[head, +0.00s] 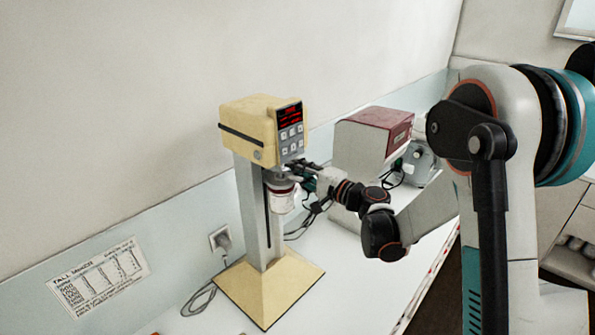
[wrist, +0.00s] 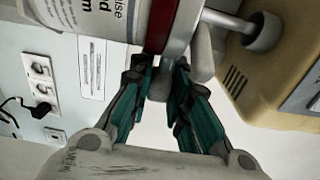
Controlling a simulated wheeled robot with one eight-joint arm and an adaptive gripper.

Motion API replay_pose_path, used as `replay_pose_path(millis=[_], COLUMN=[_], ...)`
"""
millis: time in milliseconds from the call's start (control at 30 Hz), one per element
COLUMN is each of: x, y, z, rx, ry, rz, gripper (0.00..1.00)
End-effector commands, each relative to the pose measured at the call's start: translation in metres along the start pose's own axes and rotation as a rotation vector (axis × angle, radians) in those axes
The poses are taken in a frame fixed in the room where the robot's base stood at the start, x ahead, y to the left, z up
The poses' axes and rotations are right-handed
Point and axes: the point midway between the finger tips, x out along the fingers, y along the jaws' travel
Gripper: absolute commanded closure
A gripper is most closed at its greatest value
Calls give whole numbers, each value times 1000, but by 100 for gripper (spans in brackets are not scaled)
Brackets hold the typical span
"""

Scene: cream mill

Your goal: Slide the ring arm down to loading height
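The cream mill (head: 262,125) stands upright on the counter, with a red-lit display on its head. A slotted grey column (head: 252,210) rises from its cream base (head: 268,290). The ring arm (head: 279,183) sits high on the column, close under the head, with a white labelled jar (head: 283,200) in it. In the wrist view the jar (wrist: 92,15) has a red band at the ring. My gripper (head: 305,178) is at the ring's right side. In the wrist view my gripper's fingers (wrist: 163,80) close in on a grey lug of the ring arm; its exact contact is partly hidden.
A box with a dark red top (head: 375,138) and a small grey device (head: 419,162) stand behind on the right. A wall socket with a plug (head: 221,240) and cable lies left of the mill. The counter right of the base is clear.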

Motion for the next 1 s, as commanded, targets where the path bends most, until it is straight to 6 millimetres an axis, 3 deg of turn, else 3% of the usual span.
replay_pose_path(millis=[67,467,633,1000], x=[0,-4,-26,-98], y=[0,0,0,0], z=[0,-1,-1,-1], rx=[0,0,0,0], ry=[0,1,3,3], rz=[0,0,0,0], gripper=[63,63,63,63])
